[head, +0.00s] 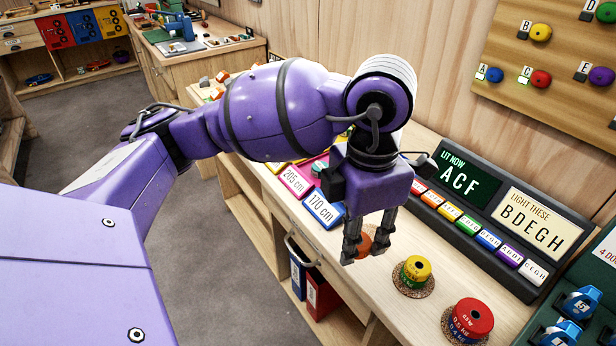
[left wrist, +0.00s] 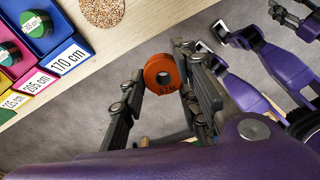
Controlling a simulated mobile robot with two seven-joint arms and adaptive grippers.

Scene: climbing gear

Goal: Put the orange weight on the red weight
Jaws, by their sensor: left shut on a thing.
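My left gripper (head: 368,246) points down over the front part of the bench and is shut on the orange weight (head: 366,246). In the left wrist view the orange weight (left wrist: 160,75) is a short ring with a centre hole, held between the two fingers (left wrist: 160,88). The red weight (head: 470,317) is a wider disc with a dark centre hole, at the lower right of the head view. It sits on top of a blue weight on a cork mat (head: 450,331). The orange weight is apart from it, up and to the left.
A yellow weight (head: 417,267) tops another stack on a cork mat (head: 401,282), between my left gripper and the red weight. A display board (head: 480,215) stands behind. Labelled trays (head: 324,209) lie left of my gripper. An empty cork mat (left wrist: 102,10) shows in the left wrist view.

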